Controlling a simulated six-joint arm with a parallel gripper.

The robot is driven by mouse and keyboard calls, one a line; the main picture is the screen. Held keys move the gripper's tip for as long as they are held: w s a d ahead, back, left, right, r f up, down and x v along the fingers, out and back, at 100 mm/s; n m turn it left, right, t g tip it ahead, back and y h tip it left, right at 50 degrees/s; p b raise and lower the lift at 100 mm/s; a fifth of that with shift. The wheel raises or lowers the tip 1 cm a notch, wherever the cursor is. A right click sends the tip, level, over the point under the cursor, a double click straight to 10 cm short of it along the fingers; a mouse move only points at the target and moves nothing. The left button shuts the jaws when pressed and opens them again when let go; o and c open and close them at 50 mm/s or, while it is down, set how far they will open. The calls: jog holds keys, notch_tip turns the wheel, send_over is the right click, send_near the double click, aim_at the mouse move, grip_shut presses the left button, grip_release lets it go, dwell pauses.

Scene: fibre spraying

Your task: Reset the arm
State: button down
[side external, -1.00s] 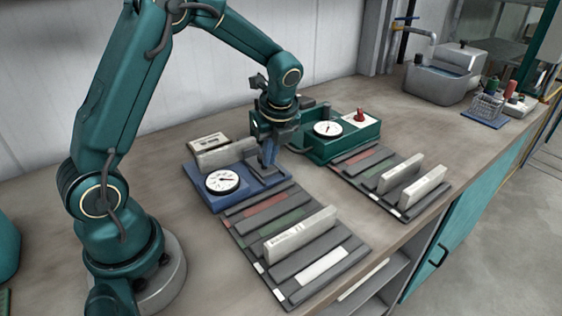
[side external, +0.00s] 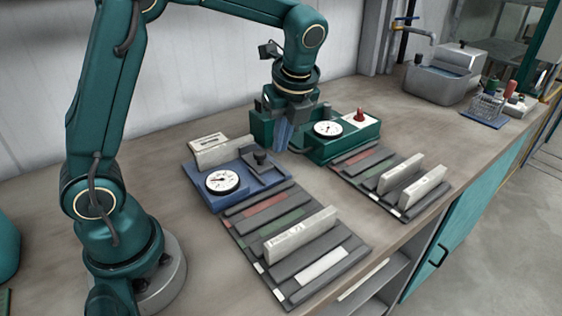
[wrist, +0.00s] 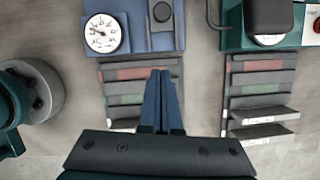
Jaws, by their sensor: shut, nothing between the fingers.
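My gripper (side external: 284,134) hangs pointing down above the bench, between the blue gauge device (side external: 197,182) and the green gauge device (side external: 318,150). Its blue fingers are together with nothing between them; they also show in the wrist view (wrist: 161,76). The blue device carries a white dial (side external: 222,180), a dark knob (side external: 260,157) and a pale upright block (side external: 211,150) at its back. The gripper is apart from the knob. The green device has a white dial (side external: 327,129) and a red knob (side external: 359,115), and my gripper hides part of its left end.
A slotted dark rack (side external: 313,263) with a pale upright block (side external: 299,235) lies in front of the blue device. A second rack (side external: 371,190) holds two pale blocks. A sink (side external: 444,79) and a wire basket (side external: 487,107) stand at the back right.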

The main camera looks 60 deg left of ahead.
jog(key=s+d+r+n+t+h, duration=0.1)
jog(key=s+d+r+n+t, duration=0.2)
jog(key=s+r, duration=0.5)
jog(key=s+d+f+n+t+h, duration=0.1)
jog(key=s+f+n, duration=0.1)
jog(key=n, duration=0.6)
jog(key=s+d+f+n+t+h, duration=0.1)
jog(key=s+n, duration=0.3)
jog(key=n, duration=0.4)
jog(key=shift+d+f+n+h, duration=0.3)
jog(key=shift+d+f+n, duration=0.1)
jog(key=shift+d+f, duration=0.25)
jog(key=shift+a, duration=0.1)
